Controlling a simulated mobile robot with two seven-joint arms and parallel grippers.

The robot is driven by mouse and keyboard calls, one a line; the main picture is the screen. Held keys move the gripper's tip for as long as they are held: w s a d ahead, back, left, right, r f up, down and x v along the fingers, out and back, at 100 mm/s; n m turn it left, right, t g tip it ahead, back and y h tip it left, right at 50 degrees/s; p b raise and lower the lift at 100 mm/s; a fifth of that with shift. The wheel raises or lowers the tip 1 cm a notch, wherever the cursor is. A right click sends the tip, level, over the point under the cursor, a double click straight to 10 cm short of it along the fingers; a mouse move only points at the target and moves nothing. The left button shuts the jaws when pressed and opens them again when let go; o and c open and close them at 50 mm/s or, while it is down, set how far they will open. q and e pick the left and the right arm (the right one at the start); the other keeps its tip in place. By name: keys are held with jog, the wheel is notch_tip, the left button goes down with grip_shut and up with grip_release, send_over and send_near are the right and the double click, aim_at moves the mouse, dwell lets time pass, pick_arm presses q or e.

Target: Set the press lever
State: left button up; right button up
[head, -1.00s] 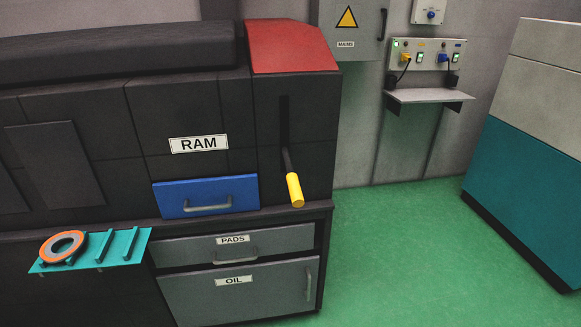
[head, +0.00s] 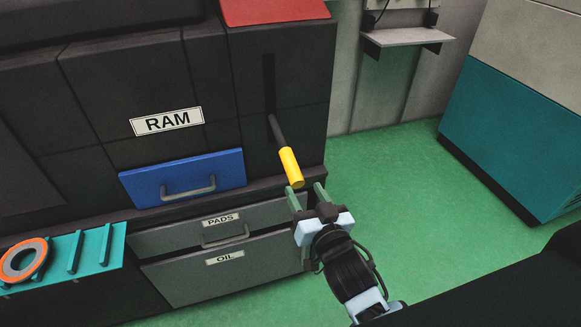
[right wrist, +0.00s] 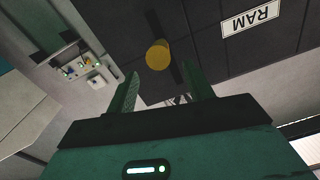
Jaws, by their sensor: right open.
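The press lever (head: 287,157) sticks out of a dark vertical slot in the black press, right of the RAM label. It has a dark shaft and a yellow grip, and it slants down toward me. My right gripper (head: 307,191) is open just below the end of the yellow grip. In the right wrist view the round yellow end of the lever (right wrist: 158,55) shows ahead of and between the open fingers (right wrist: 162,90). I cannot tell whether a finger touches it. My left gripper is not in view.
A blue drawer (head: 183,178) sits under the RAM label (head: 167,121), with PADS (head: 200,232) and OIL drawers below. A teal rack (head: 68,253) with an orange ring (head: 24,260) stands at left. The green floor (head: 420,215) to the right is clear, up to a teal cabinet (head: 520,130).

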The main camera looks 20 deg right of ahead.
aim_at(294, 172)
jog(key=shift+w, duration=0.2)
jog(key=w, duration=0.6)
jog(key=shift+a+p, duration=0.25)
jog(key=shift+p, duration=0.1)
jog(key=shift+w, duration=0.7)
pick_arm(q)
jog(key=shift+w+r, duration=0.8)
pick_arm(e)
grip_shut()
